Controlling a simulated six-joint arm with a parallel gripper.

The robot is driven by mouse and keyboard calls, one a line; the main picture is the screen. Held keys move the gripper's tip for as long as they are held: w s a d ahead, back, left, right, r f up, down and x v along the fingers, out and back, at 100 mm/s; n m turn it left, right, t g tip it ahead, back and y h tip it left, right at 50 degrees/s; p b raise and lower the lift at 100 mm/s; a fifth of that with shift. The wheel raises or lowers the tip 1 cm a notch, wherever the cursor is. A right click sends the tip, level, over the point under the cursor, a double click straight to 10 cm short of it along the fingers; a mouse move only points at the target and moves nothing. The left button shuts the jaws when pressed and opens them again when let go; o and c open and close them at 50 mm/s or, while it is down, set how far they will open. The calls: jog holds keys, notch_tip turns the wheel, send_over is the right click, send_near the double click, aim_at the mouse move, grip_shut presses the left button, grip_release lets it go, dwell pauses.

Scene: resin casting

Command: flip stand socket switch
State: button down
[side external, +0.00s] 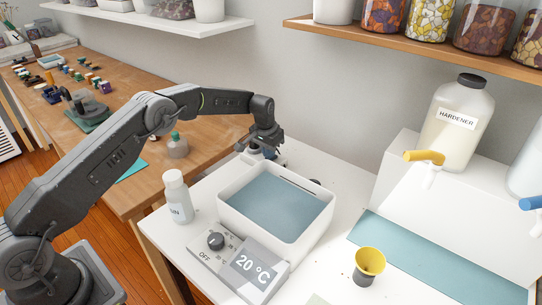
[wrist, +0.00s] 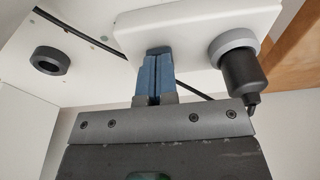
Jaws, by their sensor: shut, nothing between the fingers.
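The stand socket is a white box (wrist: 190,22) in the wrist view, with a black plug (wrist: 240,70) seated in a grey ring on its right side. A small dark blue-grey part (wrist: 158,50), which looks like its switch, shows at the tips of my gripper (wrist: 154,60). My gripper's blue fingers are shut together with nothing between them. The tips are at the switch or just in front of it; I cannot tell if they touch. In the side view my gripper (side external: 272,147) is low behind the white bath, and the socket (side external: 258,155) is mostly hidden there.
The white water bath (side external: 230,208) stands in front of my gripper, with a 20 °C display (side external: 255,263) and a dial (side external: 215,241). A white bottle (side external: 177,200) and a yellow cup (side external: 370,262) stand nearby. A black cable (wrist: 190,97) and a dark ring (wrist: 50,61) are near the socket.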

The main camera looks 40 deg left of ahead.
jog(key=shift+f, duration=0.25)
jog(key=shift+r, duration=3.55)
jog(key=shift+s+r, duration=0.1)
jog(key=shift+r, duration=0.15)
jog(key=s+d+r+t, duration=0.1)
jog(key=s+d+r, duration=0.1)
jog(key=s+r, duration=0.75)
jog(key=s+d+r+t, duration=0.1)
jog(key=s+d+r, duration=0.1)
jog(key=s+r, duration=0.75)
jog(key=s+d+f+t, duration=0.1)
jog(key=s+d, duration=0.1)
jog(key=s, duration=2.2)
jog(key=shift+s+d+f+t, duration=0.15)
jog(key=shift+d+t, duration=0.05)
jog(key=shift+t, duration=0.2)
